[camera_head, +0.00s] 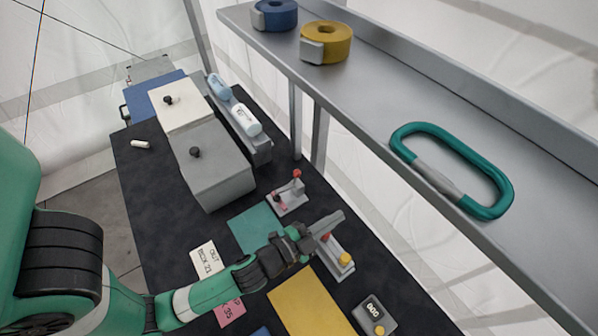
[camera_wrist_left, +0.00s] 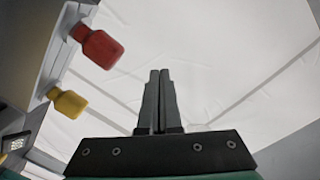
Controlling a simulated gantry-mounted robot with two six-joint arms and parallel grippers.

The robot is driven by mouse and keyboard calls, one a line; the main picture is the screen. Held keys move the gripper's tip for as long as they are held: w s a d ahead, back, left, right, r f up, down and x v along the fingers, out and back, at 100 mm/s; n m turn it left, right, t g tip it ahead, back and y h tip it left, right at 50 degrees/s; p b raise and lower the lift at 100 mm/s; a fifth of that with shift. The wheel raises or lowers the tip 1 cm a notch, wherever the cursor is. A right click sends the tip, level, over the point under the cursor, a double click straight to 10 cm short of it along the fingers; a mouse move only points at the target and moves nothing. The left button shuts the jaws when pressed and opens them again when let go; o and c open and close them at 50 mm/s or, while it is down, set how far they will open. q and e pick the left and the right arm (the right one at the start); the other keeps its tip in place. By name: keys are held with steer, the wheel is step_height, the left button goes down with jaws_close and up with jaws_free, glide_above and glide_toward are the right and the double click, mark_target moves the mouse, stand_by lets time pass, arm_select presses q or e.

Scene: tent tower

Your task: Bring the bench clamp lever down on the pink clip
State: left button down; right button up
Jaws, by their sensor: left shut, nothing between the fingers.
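A small grey bench clamp (camera_head: 292,203) stands on the dark bench. A red knob (camera_head: 297,174) tops its upright lever. In the left wrist view the shut fingers (camera_wrist_left: 159,95) point at the white tent wall; the clamp is not identifiable there.
The lever unit's yellow knob (camera_head: 345,259) is close to my left gripper; its red knob (camera_wrist_left: 101,47) shows in the wrist view. Grey box (camera_head: 218,172), teal mat (camera_head: 255,228), yellow mat (camera_head: 306,304) and counter box (camera_head: 374,314) lie around. A metal shelf (camera_head: 375,105) overhangs the right.

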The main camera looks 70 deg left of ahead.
arm_select(q)
steer(key=s+a+f+m+g+y, duration=0.2)
steer(key=s+a+m+g+y, duration=0.3)
steer(key=a, duration=0.4)
steer(key=a+x, duration=0.1)
steer(key=x, duration=0.9)
steer(key=shift+t+y, duration=0.3)
steer(key=shift+y, duration=0.1)
steer(key=s+p, duration=0.1)
steer(key=s, duration=0.1)
steer(key=s+r+p, duration=0.1)
steer(key=s, duration=0.1)
steer(key=shift+s+a+r+p, duration=0.1)
steer(key=shift+s+r+p, duration=0.1)
steer(key=shift+s+p, duration=0.2)
arm_select(e)
step_height(320, 180, up, 4)
steer(key=shift+f, duration=0.25)
